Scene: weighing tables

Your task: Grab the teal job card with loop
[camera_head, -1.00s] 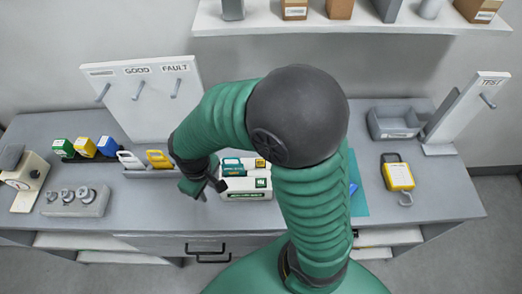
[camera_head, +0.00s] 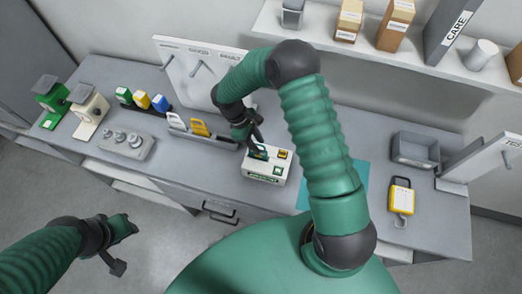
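A white box-shaped unit (camera_head: 264,174) with a green label stands on the table near the middle. A small teal piece (camera_head: 259,153), which looks like the teal job card, is at its top left; its loop cannot be made out. My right gripper (camera_head: 256,143) reaches down right at this piece, and its fingers partly cover it. Whether the fingers are closed on it is too small to tell. My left gripper (camera_head: 120,249) is at the lower left, open and empty, in front of the table and away from the unit.
A grey rack (camera_head: 215,138) with white and yellow cards stands left of the unit. Behind is a white hook board (camera_head: 184,66). Right are a teal mat (camera_head: 361,176), partly behind my arm, a yellow tagged device (camera_head: 401,197) and a grey bin (camera_head: 414,151). A shelf overhangs the back.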

